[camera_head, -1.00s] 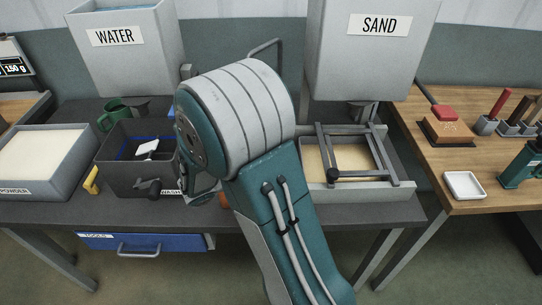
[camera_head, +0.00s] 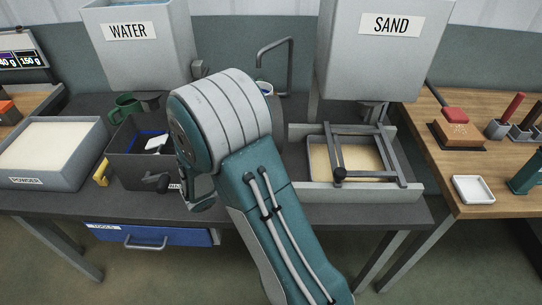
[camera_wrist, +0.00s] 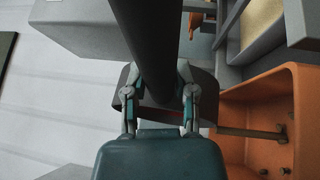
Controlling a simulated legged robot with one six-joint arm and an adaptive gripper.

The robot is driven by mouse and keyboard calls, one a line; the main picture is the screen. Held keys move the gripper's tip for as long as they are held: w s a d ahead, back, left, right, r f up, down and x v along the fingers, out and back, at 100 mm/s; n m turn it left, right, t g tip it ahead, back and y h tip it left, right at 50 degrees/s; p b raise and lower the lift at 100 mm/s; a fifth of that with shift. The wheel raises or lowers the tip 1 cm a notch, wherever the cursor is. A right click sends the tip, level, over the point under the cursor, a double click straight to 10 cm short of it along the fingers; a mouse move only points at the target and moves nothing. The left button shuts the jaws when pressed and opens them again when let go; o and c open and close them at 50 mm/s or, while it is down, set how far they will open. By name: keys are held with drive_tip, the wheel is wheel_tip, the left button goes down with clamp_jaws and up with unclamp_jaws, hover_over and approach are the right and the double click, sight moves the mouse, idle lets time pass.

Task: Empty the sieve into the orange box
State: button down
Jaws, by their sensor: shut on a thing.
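In the wrist view, my gripper (camera_wrist: 160,88) is shut on a dark round bar (camera_wrist: 148,35), which runs up out of the picture. I cannot tell whether this is the sieve's handle; no mesh or contents show. An orange box (camera_wrist: 306,84) is open beside and to the right of my gripper, apart from it, with a brown rod and small dark knobs inside. In the head view, my arm hides most of the gripper (camera_head: 198,196). A small orange thing (camera_head: 8,108) shows at the left edge.
A powder box (camera_head: 40,181), a dark wash bin (camera_head: 128,172) and a green mug (camera_head: 124,107) stand left of my arm. The water hopper (camera_head: 140,60) and sand hopper (camera_head: 385,60) rise behind. A dark frame (camera_head: 342,130) lies over the sand tray on the right.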

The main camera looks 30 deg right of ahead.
drive_tip(key=shift+w+a+n+h, duration=0.2)
drive_tip(key=shift+a+n+h, duration=0.1)
drive_tip(key=shift+a+h, duration=0.2)
drive_tip(key=shift+d+r+m+y, duration=0.15)
drive_tip(key=shift+r+m+y, duration=0.4)
drive_tip(key=shift+y, duration=0.25)
wheel_tip(320, 180, up, 2)
drive_tip(key=y, duration=0.2)
drive_tip(key=m+y, duration=0.1)
drive_tip(key=y, duration=0.1)
drive_tip(key=shift+m, duration=0.25)
drive_tip(key=shift+y, duration=0.4)
drive_tip(key=t+y, duration=0.1)
drive_tip(key=y, duration=0.1)
drive_tip(key=r+m+t+y, duration=0.1)
drive_tip(key=y, duration=0.2)
drive_tip(key=shift+r+m, duration=0.2)
drive_tip(key=shift+m, duration=0.1)
drive_tip(key=y, duration=0.2)
drive_tip(key=m+t+y, duration=0.1)
drive_tip(key=y, duration=0.1)
drive_tip(key=shift+r+t, duration=0.3)
drive_tip(key=shift+r, duration=0.05)
